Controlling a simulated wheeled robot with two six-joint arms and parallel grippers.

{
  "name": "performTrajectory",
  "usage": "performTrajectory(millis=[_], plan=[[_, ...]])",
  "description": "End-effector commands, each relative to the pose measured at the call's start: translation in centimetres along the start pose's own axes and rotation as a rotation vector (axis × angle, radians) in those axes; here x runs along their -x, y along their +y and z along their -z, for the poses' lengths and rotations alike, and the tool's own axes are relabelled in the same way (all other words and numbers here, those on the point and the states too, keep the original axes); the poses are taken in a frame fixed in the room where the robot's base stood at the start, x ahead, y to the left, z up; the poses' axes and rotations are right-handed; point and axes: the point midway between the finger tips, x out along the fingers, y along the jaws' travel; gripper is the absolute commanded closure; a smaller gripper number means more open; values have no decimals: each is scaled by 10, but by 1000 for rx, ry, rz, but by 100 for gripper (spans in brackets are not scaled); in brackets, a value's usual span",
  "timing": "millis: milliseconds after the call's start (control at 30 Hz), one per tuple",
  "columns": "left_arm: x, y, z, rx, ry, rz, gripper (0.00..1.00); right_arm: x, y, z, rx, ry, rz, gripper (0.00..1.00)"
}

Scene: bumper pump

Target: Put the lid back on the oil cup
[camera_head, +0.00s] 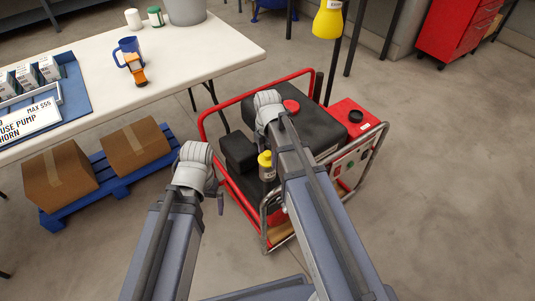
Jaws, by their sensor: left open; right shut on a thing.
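The yellow lid (265,159) shows beside my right arm, in front of the black machine. The small greyish oil cup (267,174) shows directly below it; I cannot tell whether the lid rests on the cup or is held just above it. My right gripper (263,145) is shut on the lid, its fingers mostly hidden by my own wrist and arm. My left gripper (220,203) is open and empty, left of the cup and apart from it, and only partly visible past my wrist.
A red-framed machine (318,122) with a black tank and red cap stands under my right arm. Cartons (58,176) sit on a blue pallet.

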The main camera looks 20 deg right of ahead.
Motion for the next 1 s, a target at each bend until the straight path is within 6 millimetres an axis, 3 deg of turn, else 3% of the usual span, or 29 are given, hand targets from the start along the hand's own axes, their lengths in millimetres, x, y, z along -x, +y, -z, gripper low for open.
performTrajectory(millis=[167,200,367,767,1000], plan=[[0,0,0,0,0,0,0,0,0,0,0,0,0,72],[0,0,0,0,0,0,0,0,0,0,0,0,0,19],[0,0,0,0,0,0,0,0,0,0,0,0,0,1],[1,0,0,0,0,0,0,1,0,0,0,0,0,0],[11,-1,-1,0,0,0,0,11,0,0,0,0,0,0]])
